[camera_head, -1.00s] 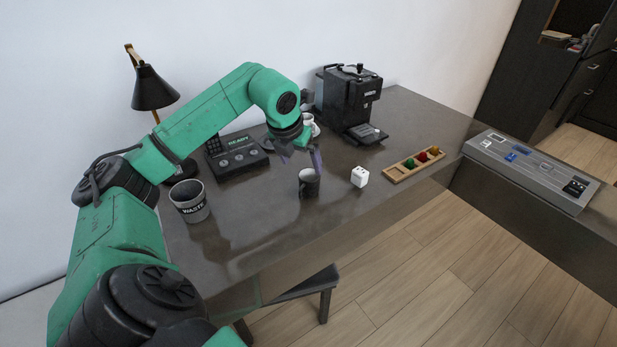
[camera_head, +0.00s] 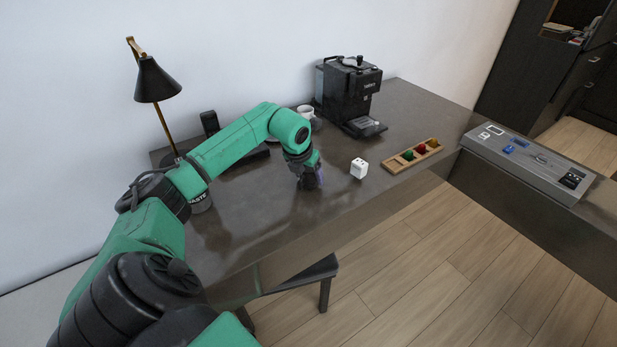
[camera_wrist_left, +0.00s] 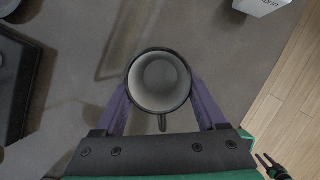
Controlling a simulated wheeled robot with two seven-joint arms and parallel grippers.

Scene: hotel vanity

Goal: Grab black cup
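The black cup (camera_wrist_left: 160,52) stands upright in the left wrist view, seen from above. It has a dark rim, a pale, empty-looking inside and a handle pointing toward my gripper's palm. My left gripper (camera_wrist_left: 160,100) is low over the table, with one purple finger on each side of the cup. The fingers look spread; whether they touch the cup's wall is hidden under its rim. In the head view my left gripper (camera_head: 311,184) covers the cup. A small dark pronged part with green at the wrist view's lower right may belong to my right arm.
A white cube (camera_head: 359,169) stands just right of the gripper. Beyond it are a wooden tray (camera_head: 392,166) with coloured pieces and a coffee machine (camera_head: 346,95). The waste cup (camera_head: 201,204) and lamp (camera_head: 155,82) are at left. The table front is clear.

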